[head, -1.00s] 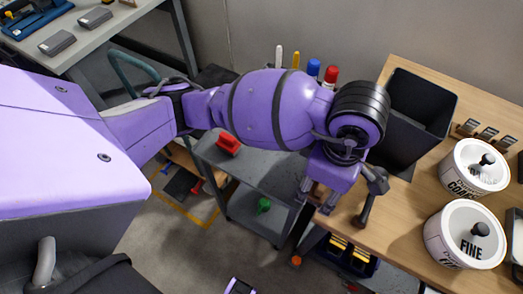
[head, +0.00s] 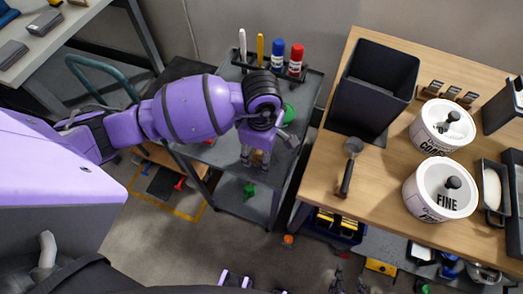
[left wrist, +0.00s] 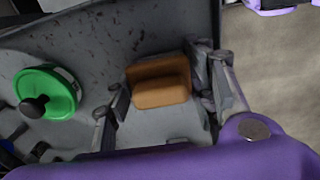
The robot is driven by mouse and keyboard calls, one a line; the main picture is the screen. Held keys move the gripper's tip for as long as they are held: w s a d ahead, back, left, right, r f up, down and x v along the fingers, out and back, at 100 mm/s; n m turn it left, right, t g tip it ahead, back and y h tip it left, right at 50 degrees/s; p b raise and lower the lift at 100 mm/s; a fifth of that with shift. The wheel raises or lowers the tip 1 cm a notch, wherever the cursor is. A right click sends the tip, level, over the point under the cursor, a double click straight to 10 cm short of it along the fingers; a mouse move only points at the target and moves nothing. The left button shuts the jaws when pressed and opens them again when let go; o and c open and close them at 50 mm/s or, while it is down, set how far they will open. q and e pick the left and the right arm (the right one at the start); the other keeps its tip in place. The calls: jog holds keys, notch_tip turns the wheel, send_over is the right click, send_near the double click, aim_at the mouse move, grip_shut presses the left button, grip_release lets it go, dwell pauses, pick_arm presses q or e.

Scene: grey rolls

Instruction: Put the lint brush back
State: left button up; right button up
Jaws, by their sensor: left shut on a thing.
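My left gripper (head: 252,160) is over the grey cart, left of the wooden table. In the left wrist view its fingers (left wrist: 168,95) stand on either side of a brown, wood-coloured block with a stepped face, and it is shut on this piece. I take the brown block (left wrist: 160,82) to be the lint brush; the rest of it is hidden. In the head view it is too small to make out. Purple parts of my right arm show at the bottom edge, and dark finger-like parts there may be my right gripper (head: 347,283); its jaws are unclear.
A green round object (left wrist: 47,92) lies on the cart (head: 228,195). Markers and blue and red bottles (head: 296,60) stand at its back. The wooden table (head: 385,170) holds a black bin (head: 372,85), a dark-handled tool (head: 348,165) and two white canisters (head: 440,190).

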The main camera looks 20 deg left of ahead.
pick_arm(q)
jog(key=shift+f, duration=0.3)
jog(key=o, duration=1.1)
notch_tip(320, 180, up, 12)
jog(key=shift+r, duration=0.15)
